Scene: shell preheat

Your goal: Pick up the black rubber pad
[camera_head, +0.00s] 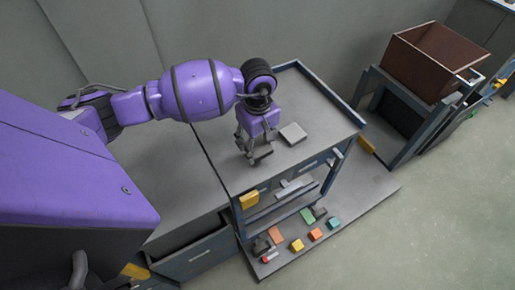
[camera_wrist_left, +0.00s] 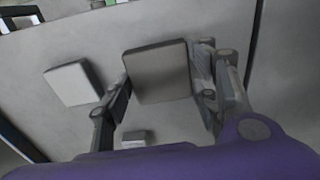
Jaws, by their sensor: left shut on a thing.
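The black rubber pad (camera_wrist_left: 158,72) shows in the left wrist view as a dark square slab between the two fingers of my left gripper (camera_wrist_left: 161,85). My left gripper (camera_head: 254,148) is shut on it, one finger at each side edge. In the head view the pad (camera_head: 263,153) is a small dark piece at the fingertips, over the grey top of the workbench (camera_head: 310,112). I cannot tell how far the pad is above the surface. My right gripper is not in view.
A light grey square block (camera_head: 293,133) lies on the bench top close to the gripper, also in the left wrist view (camera_wrist_left: 72,83). Raised rims edge the bench top. Several coloured blocks lie on the lower shelf (camera_head: 350,207). A brown open box (camera_head: 430,62) stands on a rack at right.

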